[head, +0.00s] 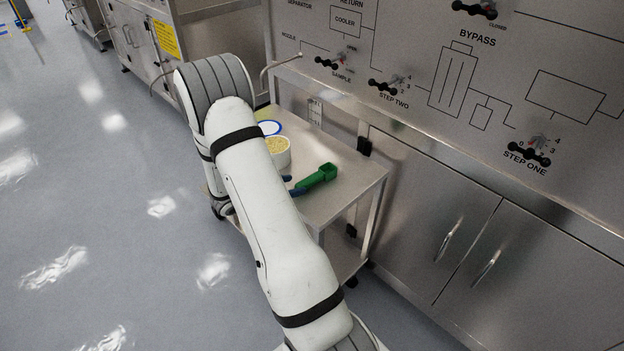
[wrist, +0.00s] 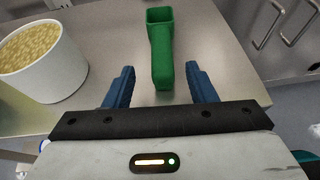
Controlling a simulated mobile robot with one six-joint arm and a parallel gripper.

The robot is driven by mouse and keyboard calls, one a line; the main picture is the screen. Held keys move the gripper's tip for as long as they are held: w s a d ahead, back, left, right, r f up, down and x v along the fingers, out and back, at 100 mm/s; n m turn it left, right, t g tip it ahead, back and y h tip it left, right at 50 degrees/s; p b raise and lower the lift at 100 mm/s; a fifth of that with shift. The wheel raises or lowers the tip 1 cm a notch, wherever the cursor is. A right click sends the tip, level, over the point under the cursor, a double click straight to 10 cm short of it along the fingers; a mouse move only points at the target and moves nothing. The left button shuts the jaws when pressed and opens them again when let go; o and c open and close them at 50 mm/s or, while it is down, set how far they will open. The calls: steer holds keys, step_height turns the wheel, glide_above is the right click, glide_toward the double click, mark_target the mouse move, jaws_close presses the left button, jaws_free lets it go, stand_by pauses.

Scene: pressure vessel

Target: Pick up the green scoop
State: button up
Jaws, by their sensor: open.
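The green scoop (head: 318,176) lies on a small metal cart, to the right of a white tub, in the head view. In the wrist view the scoop (wrist: 161,50) has its square cup at the far end and its handle pointing toward me. My gripper (wrist: 158,78) is open, with one blue finger on each side of the handle's near end. The fingers appear apart from the handle. I cannot tell the height of the fingers above the cart top. In the head view my arm hides most of my gripper; a bit of blue finger shows beside the scoop.
The white tub (head: 278,152) of yellowish pellets stands left of the scoop; it also shows in the wrist view (wrist: 45,62). A blue-rimmed white round item (head: 269,127) is behind it. The cart top (head: 345,190) is bare right of the scoop. A steel panel and cabinets (head: 440,220) stand at right.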

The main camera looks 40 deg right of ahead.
mark_target(309, 181)
steer(key=p+x, duration=0.1)
steer(key=x, duration=0.6)
steer(key=shift+s+d+p, duration=0.15)
steer(key=shift+d+p, duration=0.15)
steer(key=c, duration=1.1)
